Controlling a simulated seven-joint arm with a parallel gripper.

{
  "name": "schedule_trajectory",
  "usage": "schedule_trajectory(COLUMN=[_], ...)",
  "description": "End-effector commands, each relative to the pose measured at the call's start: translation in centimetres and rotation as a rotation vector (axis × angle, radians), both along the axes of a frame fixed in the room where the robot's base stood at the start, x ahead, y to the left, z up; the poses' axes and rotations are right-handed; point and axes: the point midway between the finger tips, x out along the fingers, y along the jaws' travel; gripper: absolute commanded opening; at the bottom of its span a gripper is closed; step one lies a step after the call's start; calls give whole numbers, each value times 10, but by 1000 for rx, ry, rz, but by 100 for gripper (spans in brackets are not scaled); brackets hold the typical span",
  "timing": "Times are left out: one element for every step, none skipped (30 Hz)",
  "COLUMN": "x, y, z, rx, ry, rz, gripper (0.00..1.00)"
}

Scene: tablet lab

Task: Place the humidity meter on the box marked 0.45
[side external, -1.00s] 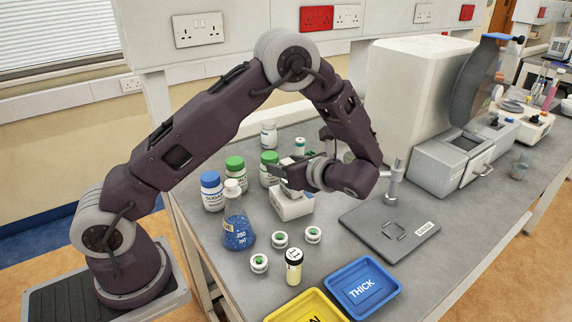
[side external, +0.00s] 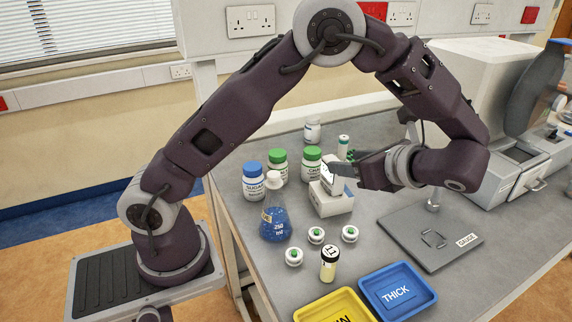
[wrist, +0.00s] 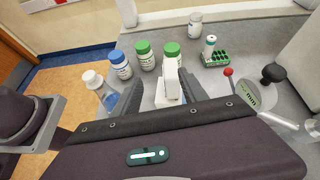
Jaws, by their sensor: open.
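A small white upright device (side external: 332,178), apparently the humidity meter, stands on a low white box (side external: 330,204); no 0.45 marking is readable. My gripper (side external: 345,169) is open at the device's right side in the side view, its fingers level with it. In the wrist view the device (wrist: 172,80) shows between and just beyond the open fingertips of my gripper (wrist: 163,95). The box (wrist: 161,97) is partly hidden below it. I cannot tell whether a finger touches the device.
Blue-capped (side external: 254,181) and green-capped bottles (side external: 312,164) and a blue flask (side external: 275,215) crowd the left. Several small round pots (side external: 350,233), a yellow vial (side external: 329,264), a blue tray (side external: 398,290) and a yellow tray (side external: 335,305) lie in front. A grey gauge plate (side external: 430,238) lies right.

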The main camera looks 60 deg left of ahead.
Motion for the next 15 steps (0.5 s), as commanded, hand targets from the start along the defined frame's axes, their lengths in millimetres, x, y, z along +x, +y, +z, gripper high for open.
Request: schedule_trajectory(x=[-16, -28, -47, -62, -77, -97, -113, -128, -147, -159, -171, -184, -191, -197, -204], y=[8, 12, 15, 17, 17, 16, 13, 10, 4, -1, -6, -14, -19, -24, -29], z=[17, 26, 36, 43, 49, 57, 62, 66, 70, 72, 74, 75, 75, 76, 75], rx=[-81, -144, -234, -301, -368, -461, -531, -601, -695, -761, -825, -905, -957, -1006, -1060], ry=[-71, -123, -201, -262, -325, -415, -487, -561, -661, -734, -804, -893, -951, -1003, -1062], rz=[61, 109, 179, 234, 292, 374, 438, 504, 596, 663, 729, 809, 865, 914, 972], gripper=[51, 51, 51, 51, 51, 51, 51, 51, 51, 51, 51, 51, 51, 51, 51])
